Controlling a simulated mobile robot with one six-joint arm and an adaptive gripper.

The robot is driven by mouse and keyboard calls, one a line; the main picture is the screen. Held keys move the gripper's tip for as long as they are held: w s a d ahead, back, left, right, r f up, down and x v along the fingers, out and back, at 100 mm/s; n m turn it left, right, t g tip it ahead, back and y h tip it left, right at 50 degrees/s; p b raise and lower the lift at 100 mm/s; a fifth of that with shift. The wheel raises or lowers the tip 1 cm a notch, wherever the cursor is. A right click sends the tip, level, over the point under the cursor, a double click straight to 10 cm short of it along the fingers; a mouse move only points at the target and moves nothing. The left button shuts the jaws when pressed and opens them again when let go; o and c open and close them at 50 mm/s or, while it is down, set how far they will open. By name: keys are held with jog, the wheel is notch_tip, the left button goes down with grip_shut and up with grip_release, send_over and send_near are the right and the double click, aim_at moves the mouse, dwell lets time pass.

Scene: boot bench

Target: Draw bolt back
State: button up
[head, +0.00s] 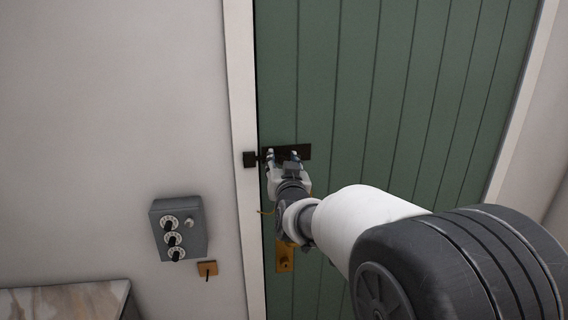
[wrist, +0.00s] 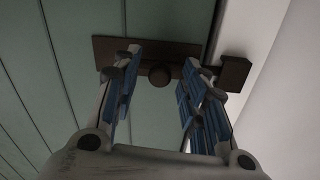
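The dark bolt has a flat backplate (head: 304,151) on the green door (head: 345,80) and a square keeper (head: 250,159) on the white door frame at the left. In the wrist view the backplate (wrist: 112,47), the round bolt knob (wrist: 159,76) and the keeper (wrist: 235,72) show; the keeper is at the right there. A dark bar appears to reach the keeper, partly hidden by a finger. My gripper (head: 283,156) is at the bolt. In the wrist view my gripper (wrist: 161,60) is open, its blue-padded fingers on either side of the knob with gaps.
A grey box with several dials (head: 180,229) hangs on the wall left of the frame, with a small wooden plate (head: 207,269) below it. A brass door fitting (head: 285,258) sits below my gripper. A marble-topped surface (head: 65,302) stands at lower left.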

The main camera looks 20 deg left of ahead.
jog(key=shift+c, duration=0.5)
grip_shut()
